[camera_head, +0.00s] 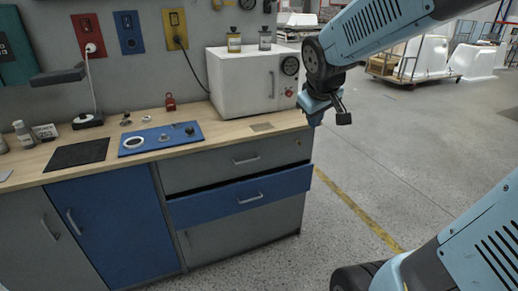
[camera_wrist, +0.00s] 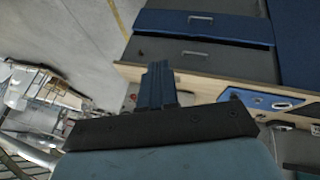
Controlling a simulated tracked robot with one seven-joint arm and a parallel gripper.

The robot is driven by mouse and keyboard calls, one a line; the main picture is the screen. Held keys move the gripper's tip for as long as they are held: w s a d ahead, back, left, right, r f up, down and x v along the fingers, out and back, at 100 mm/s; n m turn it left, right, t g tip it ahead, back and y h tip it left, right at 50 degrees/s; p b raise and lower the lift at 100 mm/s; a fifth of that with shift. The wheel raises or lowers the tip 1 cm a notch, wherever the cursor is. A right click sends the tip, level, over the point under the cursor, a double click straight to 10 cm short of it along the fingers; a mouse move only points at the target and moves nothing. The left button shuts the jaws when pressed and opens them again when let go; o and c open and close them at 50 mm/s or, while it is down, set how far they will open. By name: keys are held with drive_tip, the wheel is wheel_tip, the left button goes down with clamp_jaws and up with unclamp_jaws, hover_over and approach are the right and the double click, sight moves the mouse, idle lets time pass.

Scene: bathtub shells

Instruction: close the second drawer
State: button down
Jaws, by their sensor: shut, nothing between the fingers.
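The second drawer (camera_head: 240,197) has a blue front with a pale bar handle (camera_head: 250,199) and stands out from the cabinet, partly open. It sits below a grey top drawer (camera_head: 235,163), which looks shut. In the wrist view, turned over, the blue drawer (camera_wrist: 230,27) and the grey drawer (camera_wrist: 165,50) show beyond the fingers. My gripper (camera_head: 314,119) is in the air by the right end of the worktop, above and to the right of the blue drawer. Its blue fingers (camera_wrist: 157,72) are together and empty, apart from the drawer.
The wooden worktop (camera_head: 225,138) carries a white oven-like box (camera_head: 238,85) near my gripper and a blue plate (camera_head: 160,139) with small parts. A lower grey front (camera_head: 240,238) is under the blue drawer. The floor (camera_head: 360,165) to the right is clear.

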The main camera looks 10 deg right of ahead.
drive_tip(key=s+a+r+m+y, duration=0.1)
drive_tip(key=s+m, duration=0.3)
drive_tip(key=s, duration=1.1)
drive_tip(key=shift+r+y, duration=0.4)
drive_tip(key=shift+r, duration=0.5)
drive_tip(key=shift+s, duration=0.15)
